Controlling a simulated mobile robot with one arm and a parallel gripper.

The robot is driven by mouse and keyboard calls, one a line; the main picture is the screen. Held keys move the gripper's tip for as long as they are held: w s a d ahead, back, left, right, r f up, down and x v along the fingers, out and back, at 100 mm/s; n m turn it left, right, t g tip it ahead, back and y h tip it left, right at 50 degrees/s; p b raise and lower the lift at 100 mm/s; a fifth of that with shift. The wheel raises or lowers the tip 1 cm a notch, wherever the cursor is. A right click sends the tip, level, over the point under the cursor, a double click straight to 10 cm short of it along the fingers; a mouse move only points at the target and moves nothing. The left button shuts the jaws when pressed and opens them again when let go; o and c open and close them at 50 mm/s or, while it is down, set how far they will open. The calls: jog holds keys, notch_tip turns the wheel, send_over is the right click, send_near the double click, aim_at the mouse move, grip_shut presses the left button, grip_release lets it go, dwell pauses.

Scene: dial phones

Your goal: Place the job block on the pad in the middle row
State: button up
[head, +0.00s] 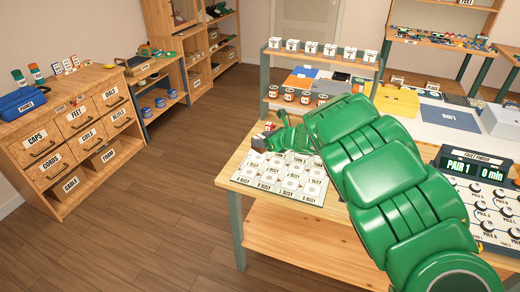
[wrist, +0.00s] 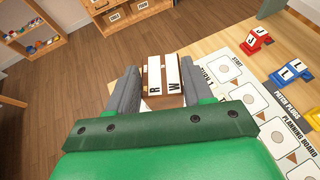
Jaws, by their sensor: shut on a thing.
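In the wrist view the job block (wrist: 154,82), wooden with white strips lettered R and W, sits between the two grey fingers of my gripper (wrist: 165,80). The gripper is shut on it. In the head view my green arm reaches over the table to my gripper (head: 262,141) near the far left corner of the planning board (head: 246,180); the block is too small to make out there. The board has rows of pale pads with arrows, and my arm hides its right part. In the wrist view the board (wrist: 222,70) lies right of the block, which appears off the board's edge.
Red (wrist: 257,42) and blue (wrist: 290,72) lettered plugs stand beside the board. A rack with jars (head: 304,97) stands behind. A fault finder panel (head: 480,185) is at the right. A drawer cabinet (head: 75,140) stands left across open floor (head: 150,235).

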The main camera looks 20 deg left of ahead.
jog(key=shift+w+a+f, duration=0.35)
jog(key=shift+w+a, duration=0.15)
jog(key=shift+w, duration=0.2)
jog(key=shift+w+a+f, duration=0.4)
jog(key=shift+w+f, duration=0.25)
jog(key=shift+f, duration=0.3)
jog(key=shift+w+a+f, duration=0.4)
jog(key=shift+w+f, duration=0.3)
jog(key=shift+f, duration=0.3)
jog(key=shift+w+a+f, duration=0.4)
jog(key=shift+w+f, duration=0.25)
jog(key=shift+f, duration=0.3)
jog(key=shift+w+f, duration=0.1)
jog(key=shift+f, duration=1.5)
jog(key=o, duration=1.1)
jog(key=shift+c, duration=0.2)
jog(key=v, duration=1.2)
